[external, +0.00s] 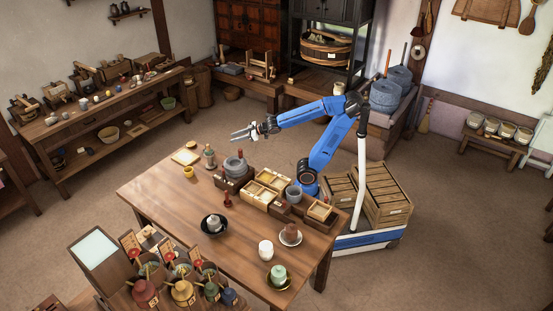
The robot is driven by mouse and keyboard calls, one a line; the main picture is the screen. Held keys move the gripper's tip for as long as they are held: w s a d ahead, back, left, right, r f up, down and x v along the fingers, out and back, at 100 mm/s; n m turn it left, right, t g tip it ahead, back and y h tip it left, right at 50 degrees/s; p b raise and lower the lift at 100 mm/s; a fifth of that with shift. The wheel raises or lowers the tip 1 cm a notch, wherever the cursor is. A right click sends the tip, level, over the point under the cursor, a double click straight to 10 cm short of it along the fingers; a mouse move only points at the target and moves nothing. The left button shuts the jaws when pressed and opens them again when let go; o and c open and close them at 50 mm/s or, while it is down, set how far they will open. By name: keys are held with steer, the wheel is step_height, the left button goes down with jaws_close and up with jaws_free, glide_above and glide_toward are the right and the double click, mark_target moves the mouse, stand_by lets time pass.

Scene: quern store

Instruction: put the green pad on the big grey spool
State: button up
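My gripper (241,134) is held out level above the far side of the wooden table (160,196), pointing left. Its two fingers look apart, with nothing seen between them. No flat green pad can be made out for certain. A pale green piece (278,272) sits on a dark saucer at the table's near right end. A grey-green piece (209,153) stands at the far left. No big grey spool can be told for sure. A grey round stone piece (235,166) stands in a dark wooden box below the gripper. A pale grey piece (214,222) sits in a black bowl.
Open wooden boxes (265,188), a grey cup (293,193) and a pale board (186,157) stand on the table. A white cup (265,249) and a brown piece on a saucer (290,234) are at the near right. The table's left middle is clear.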

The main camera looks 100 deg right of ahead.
steer(key=s+a+f+g+y, duration=0.1)
steer(key=s+a+f+g, duration=0.2)
steer(key=s, duration=0.4)
steer(key=s+a+f+g, duration=0.3)
steer(key=s+f, duration=0.1)
steer(key=s, duration=0.4)
steer(key=s+a+f+g+y, duration=0.1)
steer(key=s+a+f+g, duration=0.1)
steer(key=s, duration=0.5)
steer(key=shift+s+a+f+g+y, duration=0.3)
steer(key=shift+s+a+f+g, duration=0.1)
steer(key=shift+a+f, duration=0.4)
